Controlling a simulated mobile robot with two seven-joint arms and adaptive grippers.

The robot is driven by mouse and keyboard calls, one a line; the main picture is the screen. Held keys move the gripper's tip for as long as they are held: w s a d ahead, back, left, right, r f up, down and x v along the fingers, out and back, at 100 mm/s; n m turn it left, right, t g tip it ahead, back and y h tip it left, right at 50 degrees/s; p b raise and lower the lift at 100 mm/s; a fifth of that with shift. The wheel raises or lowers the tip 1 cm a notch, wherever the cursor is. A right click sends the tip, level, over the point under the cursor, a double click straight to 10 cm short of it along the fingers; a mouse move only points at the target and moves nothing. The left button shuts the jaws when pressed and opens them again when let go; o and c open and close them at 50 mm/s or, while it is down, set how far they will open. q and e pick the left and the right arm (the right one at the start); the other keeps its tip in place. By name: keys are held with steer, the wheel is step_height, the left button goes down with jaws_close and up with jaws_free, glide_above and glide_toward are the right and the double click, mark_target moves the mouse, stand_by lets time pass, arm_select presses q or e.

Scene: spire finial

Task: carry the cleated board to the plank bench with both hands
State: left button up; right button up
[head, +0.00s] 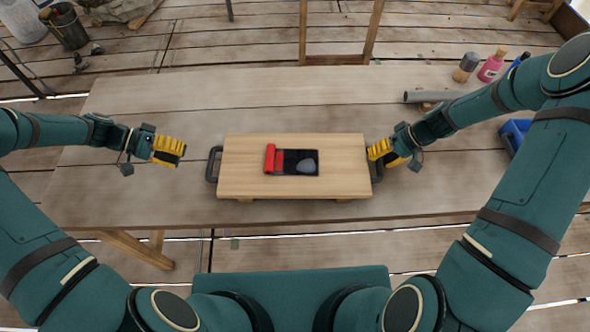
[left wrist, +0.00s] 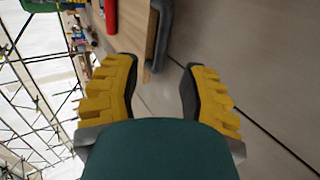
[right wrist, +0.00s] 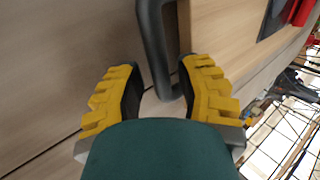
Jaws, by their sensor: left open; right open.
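The cleated board (head: 240,165) is a light wooden board lying on the table, with a dark handle at each short end. A red roll and a dark mat with a grey lump (head: 307,166) lie on its top. My left gripper (head: 180,152) is open and empty, a short gap left of the left handle (head: 213,164); that handle also shows ahead in the left wrist view (left wrist: 158,35). My right gripper (head: 377,153) is open at the right handle; in the right wrist view the handle (right wrist: 155,50) reaches between the open fingers. Whether they touch it cannot be told.
The board stands on a long plank table (head: 120,195) with clear wood around it. A grey pipe (head: 432,96), a pink bottle (head: 491,67), a jar (head: 466,67) and a blue bin (head: 515,133) are at the right. A dark bucket (head: 66,28) stands on the floor beyond.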

arm_select(q)
steer(key=shift+v, duration=1.2)
arm_select(e)
steer(key=o, duration=0.9)
steer(key=v, duration=1.2)
